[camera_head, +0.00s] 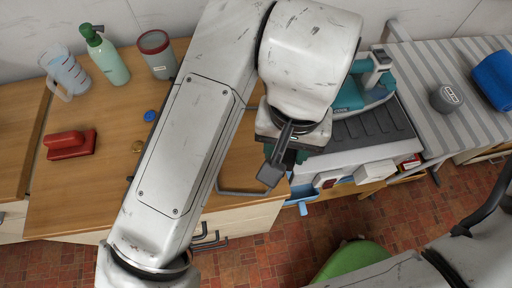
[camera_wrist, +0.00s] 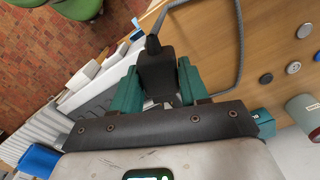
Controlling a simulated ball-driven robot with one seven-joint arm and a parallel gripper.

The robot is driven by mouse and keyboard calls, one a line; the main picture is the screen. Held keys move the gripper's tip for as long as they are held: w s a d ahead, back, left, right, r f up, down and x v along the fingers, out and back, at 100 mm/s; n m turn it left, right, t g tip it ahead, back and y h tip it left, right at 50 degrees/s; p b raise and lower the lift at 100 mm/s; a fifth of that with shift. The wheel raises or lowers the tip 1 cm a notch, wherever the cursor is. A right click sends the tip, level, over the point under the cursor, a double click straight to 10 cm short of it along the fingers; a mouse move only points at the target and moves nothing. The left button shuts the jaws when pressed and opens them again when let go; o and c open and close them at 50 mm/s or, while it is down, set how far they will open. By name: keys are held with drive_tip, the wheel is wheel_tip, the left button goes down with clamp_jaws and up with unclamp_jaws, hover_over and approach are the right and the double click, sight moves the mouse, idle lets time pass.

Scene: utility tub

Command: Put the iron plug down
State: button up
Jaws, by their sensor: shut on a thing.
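The iron plug (camera_wrist: 157,66) is a dark grey block with a grey cord. In the wrist view it sits between the teal fingers of my gripper (camera_wrist: 158,84), which is shut on it. In the head view the plug (camera_head: 270,176) hangs below my gripper (camera_head: 284,156), over the front edge of the wooden counter; I cannot tell its height above the surface. The cord (camera_head: 238,192) bends to the left of it. The teal iron (camera_head: 352,94) rests at the back right on a dark ribbed surface (camera_head: 372,132). My arm hides part of the counter.
On the counter (camera_head: 85,195) stand a clear jug (camera_head: 65,72), a green bottle (camera_head: 106,58) and a grey can (camera_head: 157,55). A red block (camera_head: 70,144) lies left. The front-left counter is clear.

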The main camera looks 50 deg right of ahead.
hover_over(256, 153)
drive_tip(key=s, duration=0.1)
drive_tip(key=f, duration=0.5)
drive_tip(key=shift+s+a+f, duration=0.1)
drive_tip(key=shift+s+f, duration=0.05)
drive_tip(key=shift+s, duration=0.05)
drive_tip(key=shift+w+f, duration=0.55)
drive_tip(key=shift+f, duration=0.15)
drive_tip(key=shift+w+f, duration=0.1)
drive_tip(key=shift+f, duration=1.5)
drive_tip(key=shift+f, duration=0.15)
drive_tip(key=o, duration=1.1)
drive_tip(key=shift+c, duration=0.2)
wheel_tip(256, 153, up, 12)
drive_tip(key=p, duration=0.1)
drive_tip(key=shift+r, duration=0.2)
